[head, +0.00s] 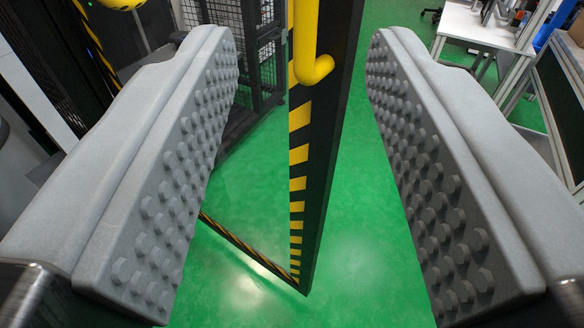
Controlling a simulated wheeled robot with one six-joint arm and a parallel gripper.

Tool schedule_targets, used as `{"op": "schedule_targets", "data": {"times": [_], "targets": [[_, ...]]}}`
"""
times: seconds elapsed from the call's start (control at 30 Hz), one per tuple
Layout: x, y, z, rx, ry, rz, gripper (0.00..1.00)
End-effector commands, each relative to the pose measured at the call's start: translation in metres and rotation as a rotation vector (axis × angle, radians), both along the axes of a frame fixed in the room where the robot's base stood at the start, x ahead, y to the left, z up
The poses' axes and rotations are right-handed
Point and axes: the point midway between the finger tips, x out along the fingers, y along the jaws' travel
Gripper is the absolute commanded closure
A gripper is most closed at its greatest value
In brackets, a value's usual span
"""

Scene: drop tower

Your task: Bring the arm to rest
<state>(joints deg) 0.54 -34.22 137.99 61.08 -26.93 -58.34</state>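My gripper (303,85) fills both sides of the head view. Its two grey fingers with studded inner pads stand wide apart. Nothing is between the pads; through the gap I see a dark door-like panel farther off and the green floor. The rest of my arm is not clearly visible.
The dark panel (335,130) has a yellow-and-black striped edge and a yellow handle (312,68). A black mesh cage (262,45) stands behind it at left. A white workbench (475,28) is at upper right. Green floor (355,235) is open around the panel's foot.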

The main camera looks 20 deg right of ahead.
Motion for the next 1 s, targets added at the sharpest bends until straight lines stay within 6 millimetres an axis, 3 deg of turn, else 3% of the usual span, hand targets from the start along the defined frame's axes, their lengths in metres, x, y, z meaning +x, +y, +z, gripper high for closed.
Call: {"op": "schedule_targets", "data": {"times": [0.67,0.87,1.0], "targets": [[-0.006,0.005,0.004,0.0,-0.008,0.015,0.63],[-0.021,0.029,0.028,0.0,-0.066,0.14,0.63],[-0.042,0.054,0.045,0.001,-0.085,0.266,0.63]]}}
